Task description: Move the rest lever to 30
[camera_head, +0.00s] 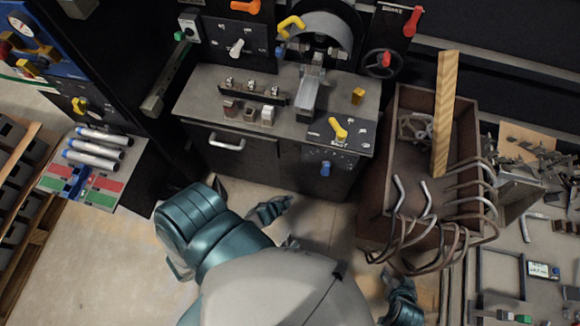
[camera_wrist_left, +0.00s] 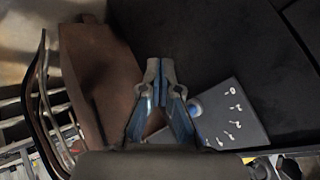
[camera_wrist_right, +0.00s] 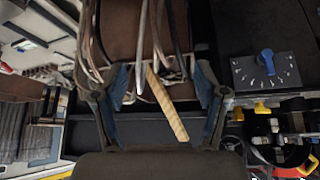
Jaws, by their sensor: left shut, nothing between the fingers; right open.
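No label reading "rest" is legible, so I cannot tell which control is the rest lever. A yellow lever (camera_head: 339,129) sits on top of the machine's right end. A blue knob (camera_head: 326,168) is on the dark dial panel on the front below it. The blue knob also shows in the right wrist view (camera_wrist_right: 267,56), with white marks around it, and partly behind a finger in the left wrist view (camera_wrist_left: 194,107). My left gripper (camera_head: 284,203) is shut and empty, apart from the panel, low in front of the machine. My right gripper (camera_wrist_right: 160,84) is open and empty.
A brown crate (camera_head: 377,180) with bent metal hooks (camera_head: 425,215) and a wooden plank (camera_head: 445,110) stands right of the machine. Other levers sit behind: white (camera_head: 236,47), yellow (camera_head: 291,25), red (camera_head: 412,21). The machine's front door with its handle (camera_head: 227,144) is unobstructed.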

